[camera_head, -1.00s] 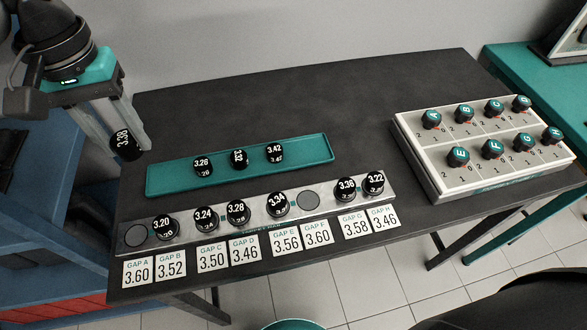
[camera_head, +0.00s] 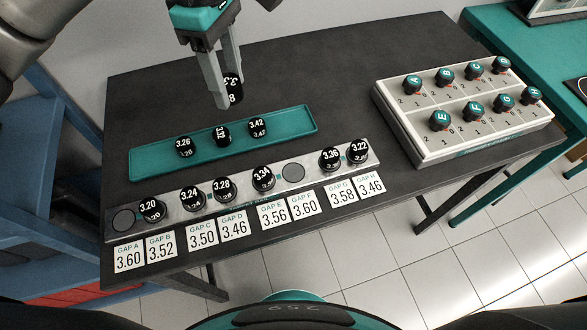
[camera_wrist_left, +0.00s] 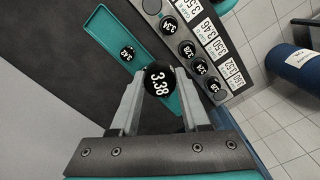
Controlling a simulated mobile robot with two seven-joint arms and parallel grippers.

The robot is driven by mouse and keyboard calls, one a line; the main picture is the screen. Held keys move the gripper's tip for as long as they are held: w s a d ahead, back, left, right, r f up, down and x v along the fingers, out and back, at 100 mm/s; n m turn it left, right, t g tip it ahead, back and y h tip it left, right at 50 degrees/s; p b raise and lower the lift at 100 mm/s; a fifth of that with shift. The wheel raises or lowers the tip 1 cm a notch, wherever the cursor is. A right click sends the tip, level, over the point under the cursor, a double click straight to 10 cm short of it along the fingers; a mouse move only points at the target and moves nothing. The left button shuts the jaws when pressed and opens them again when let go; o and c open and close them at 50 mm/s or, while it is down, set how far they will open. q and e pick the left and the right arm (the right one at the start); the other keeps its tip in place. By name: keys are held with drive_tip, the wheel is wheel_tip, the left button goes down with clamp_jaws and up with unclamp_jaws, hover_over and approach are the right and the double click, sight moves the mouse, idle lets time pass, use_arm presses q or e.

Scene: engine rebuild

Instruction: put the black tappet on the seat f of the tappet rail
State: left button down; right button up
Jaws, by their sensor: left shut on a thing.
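My left gripper (camera_head: 228,96) is shut on a black tappet (camera_head: 234,88) and holds it in the air above the back of the teal tray. In the left wrist view the tappet (camera_wrist_left: 159,82) reads 3.38 and sits between the two fingers. The tappet rail (camera_head: 210,205) lies along the table's front side behind the gap labels. Its seat above the GAP F label (camera_head: 303,205) is an empty grey disc (camera_head: 293,172). The seat above GAP A is also an empty disc (camera_head: 123,220). The other seats hold black tappets. My right gripper is not in view.
The teal tray (camera_head: 300,122) holds three tappets, marked 3.26, 3.42 and one hard to read. A white box with lettered black knobs (camera_head: 430,150) stands at the right. The dark tabletop behind the tray is clear. A teal table (camera_head: 520,60) is at the far right.

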use_arm(q)
drive_tip(key=d+n, duration=0.2)
drive_tip(key=n, duration=2.1)
hover_over(293, 172)
wheel_tip(293, 172, down, 15)
drive_tip(key=shift+f+b, duration=0.2)
drive_tip(key=shift+b, duration=0.45)
drive_tip(key=shift+f, duration=2)
drive_tip(key=shift+b, duration=0.3)
drive_tip(key=shift+f, duration=0.2)
drive_tip(key=c, duration=0.7)
unclamp_jaws()
drive_tip(key=shift+r, duration=0.1)
